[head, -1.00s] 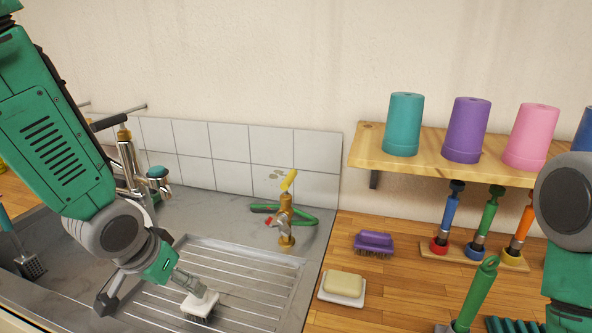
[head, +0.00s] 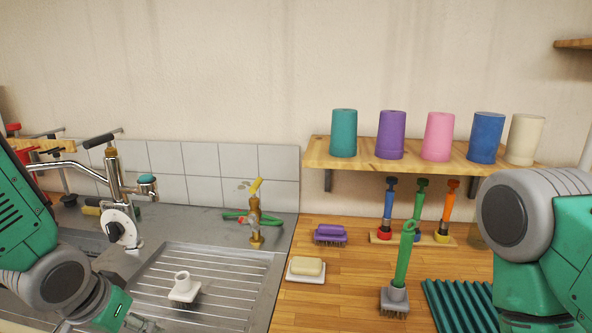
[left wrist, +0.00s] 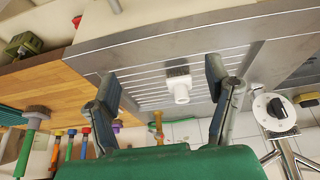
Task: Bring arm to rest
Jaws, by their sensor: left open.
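My left arm comes in at the lower left of the head view, and only part of its gripper (head: 140,322) shows at the bottom edge. In the left wrist view the left gripper (left wrist: 160,72) has its two fingers spread wide with nothing between them. A white scrub brush head (head: 184,287) with a short upright socket sits on the ridged metal drainboard (head: 232,262), apart from the gripper. The brush also shows beyond the fingers in the left wrist view (left wrist: 180,88). My right arm stands at the right of the head view; its gripper is out of view.
A chrome faucet (head: 115,190) and a brass tap (head: 255,220) rise behind the drainboard. On the wooden counter are a soap dish (head: 306,276), a purple brush (head: 330,235) and a green-handled brush (head: 404,260). Several cups stand on the wooden shelf (head: 318,150).

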